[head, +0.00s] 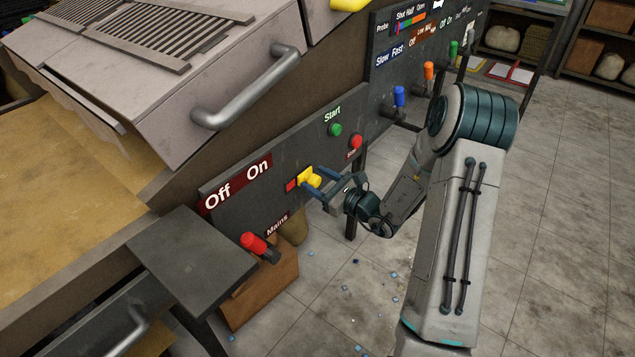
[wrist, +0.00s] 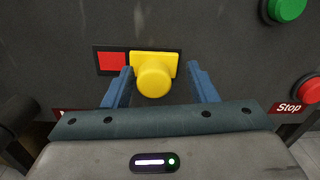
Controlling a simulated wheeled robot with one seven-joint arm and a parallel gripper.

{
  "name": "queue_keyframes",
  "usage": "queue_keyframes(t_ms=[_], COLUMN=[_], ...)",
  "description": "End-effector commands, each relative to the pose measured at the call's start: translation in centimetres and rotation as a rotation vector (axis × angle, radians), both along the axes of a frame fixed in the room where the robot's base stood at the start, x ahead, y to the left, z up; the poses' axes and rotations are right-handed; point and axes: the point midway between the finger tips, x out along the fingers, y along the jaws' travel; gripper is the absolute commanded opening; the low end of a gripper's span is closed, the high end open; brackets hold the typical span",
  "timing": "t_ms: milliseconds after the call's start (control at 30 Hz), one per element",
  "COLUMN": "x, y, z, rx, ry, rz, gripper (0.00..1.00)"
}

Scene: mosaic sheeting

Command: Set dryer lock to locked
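A yellow sliding knob (head: 309,178) sits on the dark control panel; it also shows in the wrist view (wrist: 154,78). Its yellow plate covers the right part of its slot, and a red square (wrist: 111,61) shows at the left. No lock label is readable; my gripper hides the panel below the knob. My gripper (head: 320,183) faces the panel with its blue fingers apart. In the wrist view one finger is left of the knob and one right, with gaps on both sides.
A green Start button (head: 335,129) and a red Stop button (head: 355,141) are to the right of the knob. A red Mains lever (head: 254,243) is at the lower left, below an Off/On sign (head: 237,184). A grey handle (head: 245,95) juts out above.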

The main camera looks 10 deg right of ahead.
Motion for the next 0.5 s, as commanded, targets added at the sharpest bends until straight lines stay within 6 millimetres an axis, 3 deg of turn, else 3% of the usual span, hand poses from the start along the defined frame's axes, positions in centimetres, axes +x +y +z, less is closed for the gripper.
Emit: queue_keyframes(t_ms=[333,500], x=[-0.5,-2.6], y=[-0.3,-2.0], z=[0.0,0.1], rx=[0.0,0.0], ry=[0.002,0.003], rz=[0.002,0.0], gripper=[0.52,0.52])
